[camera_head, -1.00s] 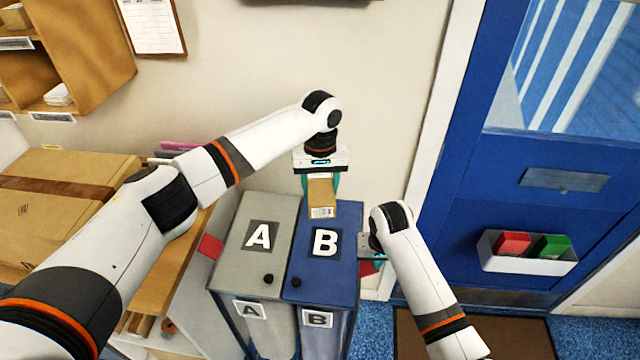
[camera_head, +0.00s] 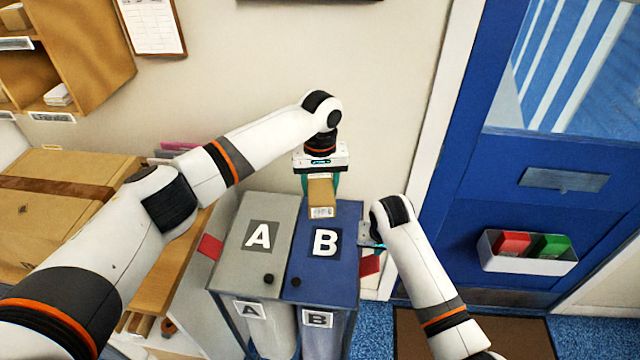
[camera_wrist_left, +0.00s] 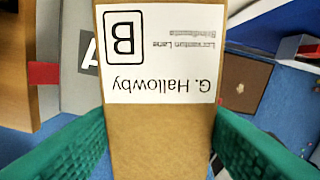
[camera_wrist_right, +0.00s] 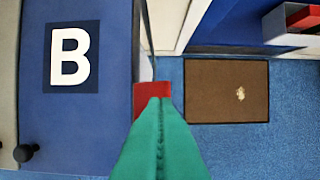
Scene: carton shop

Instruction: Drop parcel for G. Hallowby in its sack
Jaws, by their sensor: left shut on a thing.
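The parcel (camera_head: 321,197) is a brown box; its label in the left wrist view (camera_wrist_left: 160,50) reads G. Hallowby with a boxed B. My left gripper (camera_head: 320,180) is shut on it, above the back of the blue B lid (camera_head: 310,265). The lid is down, with a black knob at its front and a red tab (camera_head: 371,265) at its right side. The B sack (camera_head: 322,342) shows partly below the lid. My right gripper (camera_wrist_right: 157,115) has its fingers together, beside the red tab; whether they touch it I cannot tell.
A grey A lid (camera_head: 245,240), also down, adjoins B on the left, with a red tab (camera_head: 210,246). Cartons (camera_head: 60,205) lie at the left. A blue door (camera_head: 560,170) with a white holder (camera_head: 525,258) stands at the right. A brown mat (camera_head: 475,335) lies on the floor.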

